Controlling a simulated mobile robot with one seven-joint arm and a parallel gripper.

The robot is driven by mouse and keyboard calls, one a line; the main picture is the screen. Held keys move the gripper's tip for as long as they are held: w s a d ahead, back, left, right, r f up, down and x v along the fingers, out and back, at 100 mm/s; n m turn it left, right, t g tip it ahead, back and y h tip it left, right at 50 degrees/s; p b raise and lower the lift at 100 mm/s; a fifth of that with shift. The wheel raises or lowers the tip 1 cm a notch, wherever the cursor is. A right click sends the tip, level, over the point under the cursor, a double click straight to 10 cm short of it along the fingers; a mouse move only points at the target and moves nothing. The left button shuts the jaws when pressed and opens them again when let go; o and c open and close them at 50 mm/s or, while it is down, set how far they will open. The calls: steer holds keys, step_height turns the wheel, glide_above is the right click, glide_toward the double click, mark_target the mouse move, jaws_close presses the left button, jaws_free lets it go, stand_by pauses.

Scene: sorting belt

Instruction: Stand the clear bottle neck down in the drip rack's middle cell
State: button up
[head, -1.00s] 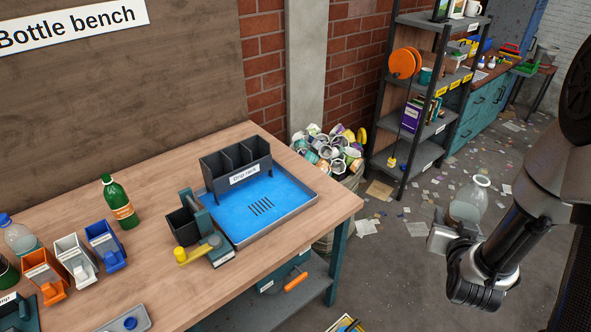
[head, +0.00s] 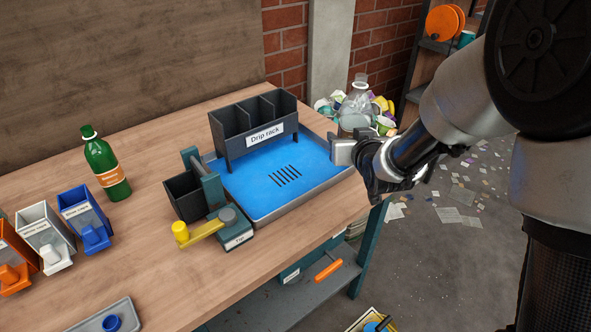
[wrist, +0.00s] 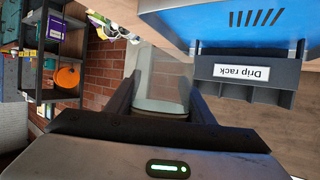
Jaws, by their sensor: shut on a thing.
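The clear bottle (head: 355,108) is held upright, neck up, in my gripper (head: 343,150), beside the right end of the drip rack's tray. In the wrist view the bottle (wrist: 165,85) sits between the two fingers of my gripper (wrist: 160,105), which is shut on it. The dark drip rack (head: 232,122) stands at the back of the blue tray (head: 300,185). It has three open-topped cells side by side, which look empty from here. The rack also shows upside down in the wrist view (wrist: 245,92), close to the bottle.
A tap fixture (head: 235,232) with a yellow lever stands at the tray's front left. A green bottle (head: 104,168) and several small coloured bins (head: 85,215) stand at left. A heap of crushed cups (head: 385,120) lies behind my gripper. The space above the tray is clear.

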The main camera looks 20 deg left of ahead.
steer(key=s+a+r+m+g+y+p, duration=0.1)
steer(key=s+a+m+g+y+p, duration=0.15)
steer(key=s+a, duration=0.45)
steer(key=s+a+m+g+y+p, duration=0.1)
steer(key=s+a+y+p, duration=0.15)
steer(key=a, duration=0.85)
step_height(320, 180, up, 7)
steer(key=s+a+m+y+p, duration=0.2)
steer(key=m+y+p, duration=0.2)
steer(key=m+p, duration=0.35)
steer(key=w+d+r+m+t+b, duration=0.1)
steer(key=w+d+r+m+t, duration=0.2)
steer(key=m, duration=0.8)
steer(key=w+d+r+m+t+b, duration=0.1)
steer(key=w+d+r+m+t, duration=0.3)
steer(key=r+m, duration=0.3)
steer(key=shift+d+m+t+h, duration=0.4)
steer(key=shift+m+t, duration=0.35)
steer(key=shift+m, duration=1.55)
steer(key=shift+a+r, duration=0.1)
steer(key=shift+r, duration=0.05)
